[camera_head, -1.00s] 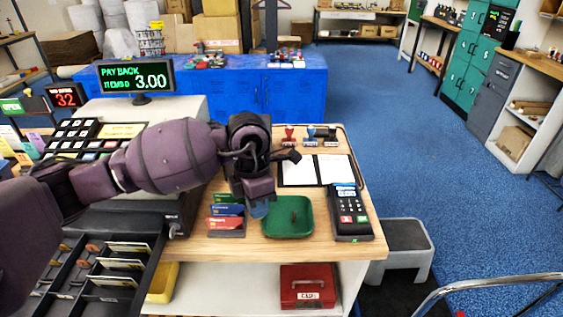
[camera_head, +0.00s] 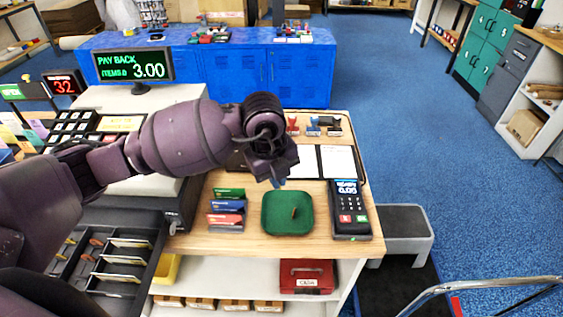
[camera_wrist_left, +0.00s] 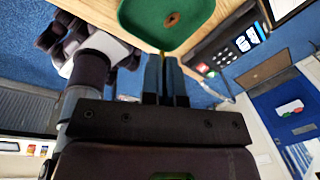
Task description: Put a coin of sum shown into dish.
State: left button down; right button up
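The green dish (camera_head: 272,226) stands on the wooden counter, with one brown coin (camera_head: 295,212) in it. Both also show in the left wrist view, the dish (camera_wrist_left: 140,22) at the top edge and the coin (camera_wrist_left: 172,18) inside it. The display (camera_head: 134,65) reads PAY BACK 3.00. The open cash drawer (camera_head: 150,262) at the lower left holds several brown coins and notes in compartments. My left gripper (camera_head: 278,183) is above the dish's back edge. In the left wrist view its fingers (camera_wrist_left: 163,62) are close together, with nothing visible between them. My right gripper is out of view.
A card rack (camera_head: 227,212) stands left of the dish and a card terminal (camera_head: 349,210) right of it. Stamps (camera_head: 313,128) and an open book (camera_head: 334,161) lie behind. A red cash box (camera_head: 307,276) sits on the shelf below; a grey step stool (camera_head: 402,230) stands at right.

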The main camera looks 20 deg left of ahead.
pick_arm(q)
jog(key=n, duration=0.1)
jog(key=w+n, duration=0.1)
jog(key=n, duration=0.1)
jog(key=shift+d+r, duration=0.1)
jog(key=shift+d, duration=0.1)
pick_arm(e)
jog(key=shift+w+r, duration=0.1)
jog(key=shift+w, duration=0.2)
